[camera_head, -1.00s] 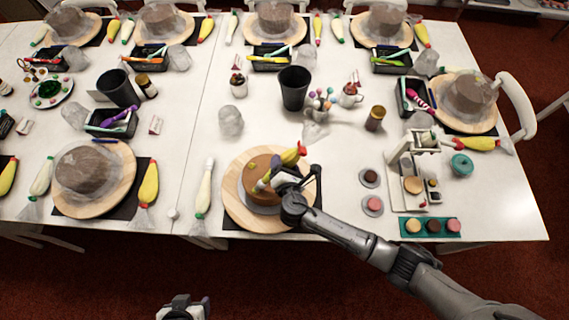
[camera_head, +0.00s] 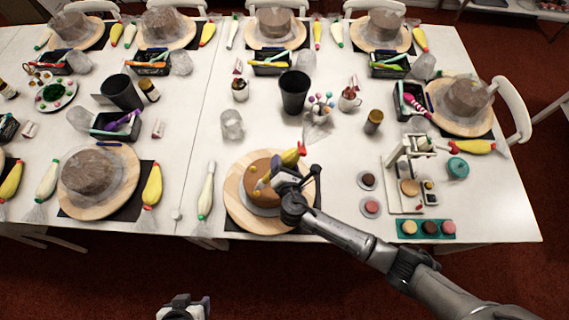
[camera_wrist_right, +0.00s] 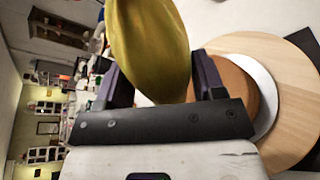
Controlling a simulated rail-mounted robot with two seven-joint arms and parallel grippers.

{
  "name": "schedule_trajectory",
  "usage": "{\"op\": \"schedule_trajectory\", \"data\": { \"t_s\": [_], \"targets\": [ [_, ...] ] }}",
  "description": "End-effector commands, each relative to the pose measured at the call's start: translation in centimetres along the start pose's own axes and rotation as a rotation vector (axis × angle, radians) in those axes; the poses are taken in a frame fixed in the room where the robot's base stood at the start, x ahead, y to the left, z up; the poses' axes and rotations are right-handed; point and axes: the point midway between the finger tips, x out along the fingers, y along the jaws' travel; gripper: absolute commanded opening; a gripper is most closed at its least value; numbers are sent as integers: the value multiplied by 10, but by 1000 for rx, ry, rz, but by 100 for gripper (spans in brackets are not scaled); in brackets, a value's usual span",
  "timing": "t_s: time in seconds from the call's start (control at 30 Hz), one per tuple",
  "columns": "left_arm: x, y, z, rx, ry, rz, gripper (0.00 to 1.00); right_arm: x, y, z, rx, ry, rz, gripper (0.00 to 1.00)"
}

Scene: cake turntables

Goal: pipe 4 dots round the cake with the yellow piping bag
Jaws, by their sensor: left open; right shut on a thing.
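The brown cake (camera_head: 258,168) stands on a round wooden turntable (camera_head: 235,204) at the table's front edge. A yellow dot shows on the cake's upper left, and what looks like another shows at its lower left. My right gripper (camera_head: 279,181) is over the cake's right side, shut on the yellow piping bag (camera_head: 292,156), whose red-and-yellow end sticks up. The bag (camera_wrist_right: 150,45) fills the space between the fingers in the right wrist view. The nozzle tip and the cake's right side are hidden by my gripper. My left gripper (camera_head: 184,306) is open and empty, low in front of the table.
A white-and-green piping bag (camera_head: 206,190) lies left of the turntable. A covered cake (camera_head: 90,170) stands further left. Macarons on small plates (camera_head: 369,180) and a teal tray (camera_head: 426,229) are to the right. A black cup (camera_head: 294,92) stands behind.

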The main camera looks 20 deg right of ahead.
Motion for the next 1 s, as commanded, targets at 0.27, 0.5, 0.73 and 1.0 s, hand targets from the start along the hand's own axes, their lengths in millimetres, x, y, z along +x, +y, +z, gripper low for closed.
{"op": "schedule_trajectory", "data": {
  "t_s": [0.27, 0.5, 0.73, 1.0],
  "targets": [
    [4, 0, 1, 0, 0, 0, 63, 2, -10, 4, 10, 9, -5, 54],
    [14, 0, 4, 0, 0, 0, 63, 7, -46, 31, 24, 19, -3, 54],
    [19, 1, 6, 0, 0, 0, 63, 7, -72, 56, 19, 5, 8, 54],
    [28, 1, 9, 0, 0, 0, 63, 9, -84, 56, 15, -1, 12, 54]
  ]
}}
